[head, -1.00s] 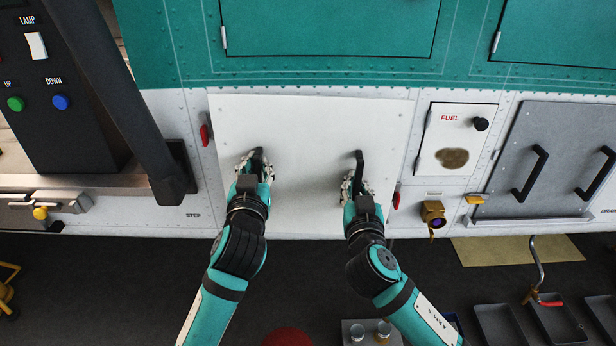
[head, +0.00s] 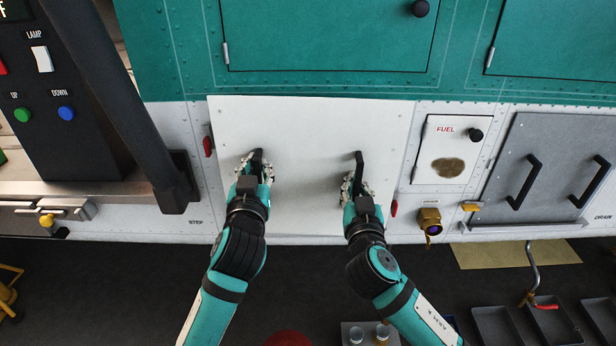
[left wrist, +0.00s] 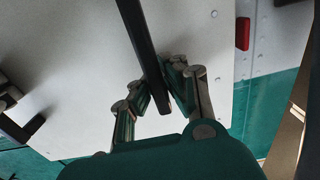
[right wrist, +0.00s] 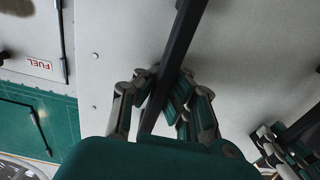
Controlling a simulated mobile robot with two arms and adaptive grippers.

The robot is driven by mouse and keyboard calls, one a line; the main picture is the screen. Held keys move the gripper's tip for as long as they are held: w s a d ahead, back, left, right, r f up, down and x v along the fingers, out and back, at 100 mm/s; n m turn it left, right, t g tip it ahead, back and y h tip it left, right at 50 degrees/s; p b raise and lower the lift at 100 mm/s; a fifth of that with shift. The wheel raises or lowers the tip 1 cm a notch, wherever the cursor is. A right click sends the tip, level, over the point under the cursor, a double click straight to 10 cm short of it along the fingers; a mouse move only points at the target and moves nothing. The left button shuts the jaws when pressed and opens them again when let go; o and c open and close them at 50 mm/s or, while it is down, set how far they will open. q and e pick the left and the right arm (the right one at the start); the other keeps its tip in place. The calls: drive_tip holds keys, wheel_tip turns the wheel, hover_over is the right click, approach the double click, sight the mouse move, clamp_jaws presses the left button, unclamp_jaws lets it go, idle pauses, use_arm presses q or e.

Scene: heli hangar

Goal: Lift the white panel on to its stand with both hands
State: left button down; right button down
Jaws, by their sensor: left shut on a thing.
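The white panel (head: 310,130) is a flat sheet with two upright black handles, in front of the white lower side of the aircraft. My left gripper (head: 254,168) is shut on the left black handle (head: 258,156); the left wrist view shows its fingers (left wrist: 157,92) on both sides of the bar (left wrist: 140,35). My right gripper (head: 356,185) is shut around the right black handle (head: 359,160); the right wrist view shows its fingers (right wrist: 163,92) on both sides of that bar (right wrist: 184,40). I cannot make out the stand in these views.
Red tabs (head: 207,146) (head: 394,208) flank the panel. To the right are a fuel door (head: 446,140), a yellow fitting (head: 430,218) and a grey drain panel (head: 530,190). A black control box (head: 60,110) stands left. Grey trays (head: 497,325) lie on the floor at lower right.

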use_arm(q)
drive_tip(key=shift+s+d, duration=0.15)
use_arm(e)
drive_tip(key=shift+s+a+r, duration=0.1)
drive_tip(key=shift+r, duration=0.1)
